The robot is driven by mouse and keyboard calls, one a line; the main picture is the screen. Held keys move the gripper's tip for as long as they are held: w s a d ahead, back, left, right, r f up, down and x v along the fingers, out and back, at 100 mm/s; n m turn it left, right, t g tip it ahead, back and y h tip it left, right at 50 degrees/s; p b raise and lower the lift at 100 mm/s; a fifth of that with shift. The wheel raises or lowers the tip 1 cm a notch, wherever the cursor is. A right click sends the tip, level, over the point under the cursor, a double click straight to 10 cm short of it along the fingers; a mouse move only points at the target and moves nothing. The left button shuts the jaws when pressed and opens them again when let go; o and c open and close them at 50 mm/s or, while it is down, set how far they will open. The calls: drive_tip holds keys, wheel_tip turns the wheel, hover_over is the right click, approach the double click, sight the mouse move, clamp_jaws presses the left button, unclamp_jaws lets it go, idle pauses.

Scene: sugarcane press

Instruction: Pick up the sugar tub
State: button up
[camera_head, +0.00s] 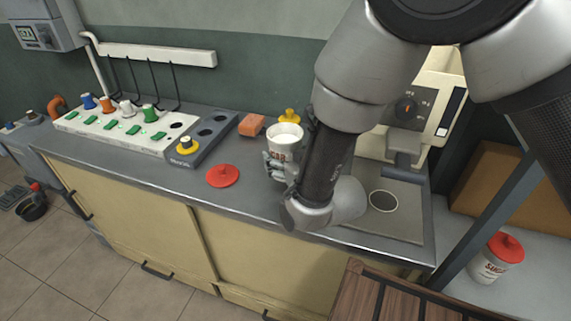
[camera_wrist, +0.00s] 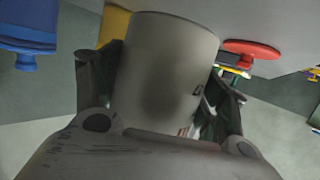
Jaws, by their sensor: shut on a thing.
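A white sugar tub (camera_head: 285,142) with dark lettering is at the counter's middle in the head view; its top is open and pale inside. My gripper (camera_head: 283,167) is shut around its sides. In the wrist view the tub (camera_wrist: 168,65) fills the space between the two fingers of my gripper (camera_wrist: 162,95). I cannot tell whether the tub's base touches the counter. A red lid (camera_head: 222,176) lies on the counter to its left. My arm covers part of the tub's right side.
Another lettered tub with a red lid (camera_head: 494,260) stands on the lower right surface. An orange block (camera_head: 252,125) and a yellow-topped item (camera_head: 289,116) are behind the held tub. A panel with coloured knobs (camera_head: 125,128) is at left. The front counter strip is clear.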

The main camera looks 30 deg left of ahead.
sight(278, 132)
drive_tip(key=shift+r, duration=3.35)
